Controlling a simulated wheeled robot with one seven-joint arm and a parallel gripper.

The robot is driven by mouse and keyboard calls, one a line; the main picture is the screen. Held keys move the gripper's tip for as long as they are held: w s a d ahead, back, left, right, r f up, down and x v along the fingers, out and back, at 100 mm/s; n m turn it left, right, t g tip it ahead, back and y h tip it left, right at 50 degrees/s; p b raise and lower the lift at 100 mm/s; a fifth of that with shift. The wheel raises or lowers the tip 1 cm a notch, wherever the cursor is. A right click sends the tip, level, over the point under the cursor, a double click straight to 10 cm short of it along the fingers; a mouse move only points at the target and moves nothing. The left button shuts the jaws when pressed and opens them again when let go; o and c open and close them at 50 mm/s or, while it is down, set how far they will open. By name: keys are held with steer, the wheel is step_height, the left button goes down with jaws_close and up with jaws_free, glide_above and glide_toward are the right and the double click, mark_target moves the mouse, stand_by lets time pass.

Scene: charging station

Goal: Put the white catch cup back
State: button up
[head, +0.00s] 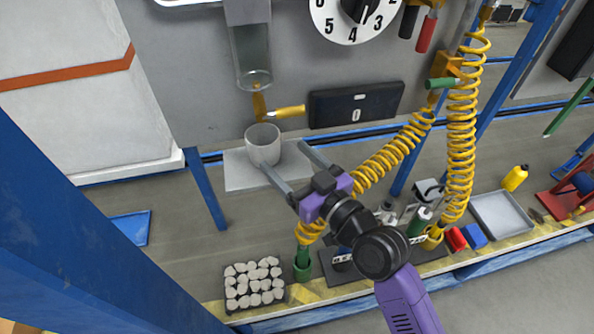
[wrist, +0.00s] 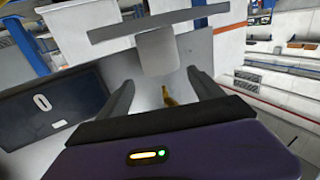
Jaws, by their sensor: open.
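The white catch cup (head: 263,146) is upright on a pale grey plate (head: 240,177), below the yellow spout and clear tube. In the wrist view the picture is turned over, and the cup (wrist: 158,52) shows just beyond the fingers, against the edge of the plate (wrist: 110,30). My gripper (head: 286,157) is open and empty, with its two grey fingers pointing toward the cup from the right. In the head view one fingertip is close to the cup's lower right side; I cannot tell whether it touches. In the wrist view the cup lines up with the gap between my fingertips (wrist: 160,83).
A clear tube (head: 253,60) with a yellow-handled valve (head: 285,112) hangs above the cup. A black display (head: 356,104) reading 0 is behind. Yellow coiled hoses (head: 461,130) hang right of my gripper. A tray of pale stones (head: 254,286) stands at the front.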

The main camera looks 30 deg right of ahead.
steer(key=shift+s+d, duration=0.15)
steer(key=shift+s, duration=1.25)
steer(key=s+f+g+h, duration=0.1)
steer(key=s+f, duration=0.1)
steer(key=s, duration=1.4)
steer(key=s+a+f+m+g+h, duration=0.1)
steer(key=s+f+g, duration=0.1)
steer(key=s, duration=1.3)
steer(key=shift+s+a+f, duration=0.3)
steer(key=shift+s+f, duration=0.1)
steer(key=shift+f, duration=0.35)
